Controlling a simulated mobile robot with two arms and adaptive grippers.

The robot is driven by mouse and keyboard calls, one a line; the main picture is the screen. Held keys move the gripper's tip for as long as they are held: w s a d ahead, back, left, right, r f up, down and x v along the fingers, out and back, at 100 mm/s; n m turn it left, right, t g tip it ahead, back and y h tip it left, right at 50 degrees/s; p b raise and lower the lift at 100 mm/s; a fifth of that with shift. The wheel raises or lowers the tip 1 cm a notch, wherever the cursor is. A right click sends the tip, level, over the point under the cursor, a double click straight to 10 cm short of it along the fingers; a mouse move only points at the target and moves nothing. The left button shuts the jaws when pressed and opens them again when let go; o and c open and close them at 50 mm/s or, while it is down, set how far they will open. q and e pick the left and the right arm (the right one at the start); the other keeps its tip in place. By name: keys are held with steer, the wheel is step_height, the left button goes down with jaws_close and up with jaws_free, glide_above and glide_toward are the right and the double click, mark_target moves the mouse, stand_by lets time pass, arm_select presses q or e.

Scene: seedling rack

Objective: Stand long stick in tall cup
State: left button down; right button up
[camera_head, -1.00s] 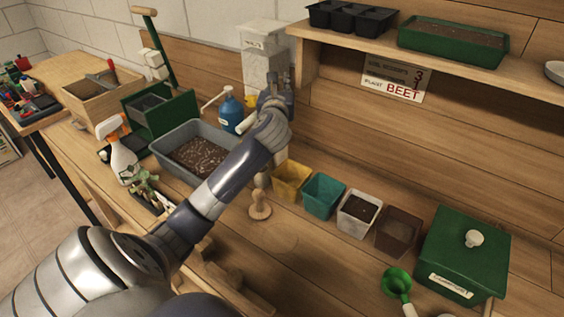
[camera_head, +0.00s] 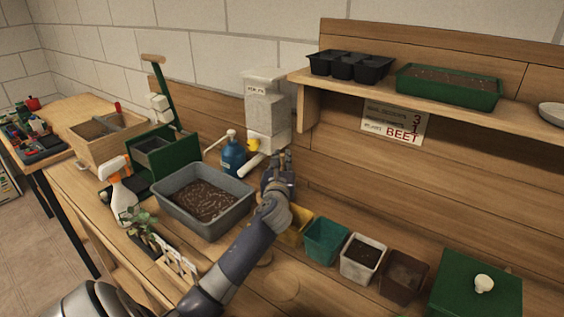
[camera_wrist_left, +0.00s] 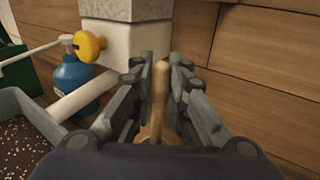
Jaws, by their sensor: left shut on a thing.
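My left gripper (camera_head: 277,164) is raised over the bench, in front of the pale dispenser and right of the grey soil tub. In the left wrist view the gripper (camera_wrist_left: 159,84) is shut on a wooden stick (camera_wrist_left: 159,76) with a rounded end, which widens lower down between the fingers. The stick is hard to make out in the head view. I cannot make out a tall cup in either view. My right gripper is not in view.
A pale dispenser (camera_head: 265,105) with a yellow knob and a blue bottle (camera_head: 232,157) stand behind. The grey tub (camera_head: 236,216) is left. A teal pot (camera_head: 325,241), white pot (camera_head: 361,259) and brown pot (camera_head: 403,277) line the right. A shelf (camera_head: 309,78) overhangs the back.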

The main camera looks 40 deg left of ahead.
arm_select(q)
steer(key=c, duration=1.6)
jaws_free()
steer(key=shift+f, duration=0.1)
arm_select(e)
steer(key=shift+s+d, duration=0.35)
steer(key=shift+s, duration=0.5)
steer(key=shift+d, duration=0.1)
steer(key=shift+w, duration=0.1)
arm_select(q)
steer(key=shift+s+d, duration=0.1)
steer(key=shift+s, duration=0.1)
steer(key=v, duration=0.5)
steer(key=b+v, duration=0.1)
steer(key=v, duration=0.5)
steer(key=shift+s+d+r, duration=0.25)
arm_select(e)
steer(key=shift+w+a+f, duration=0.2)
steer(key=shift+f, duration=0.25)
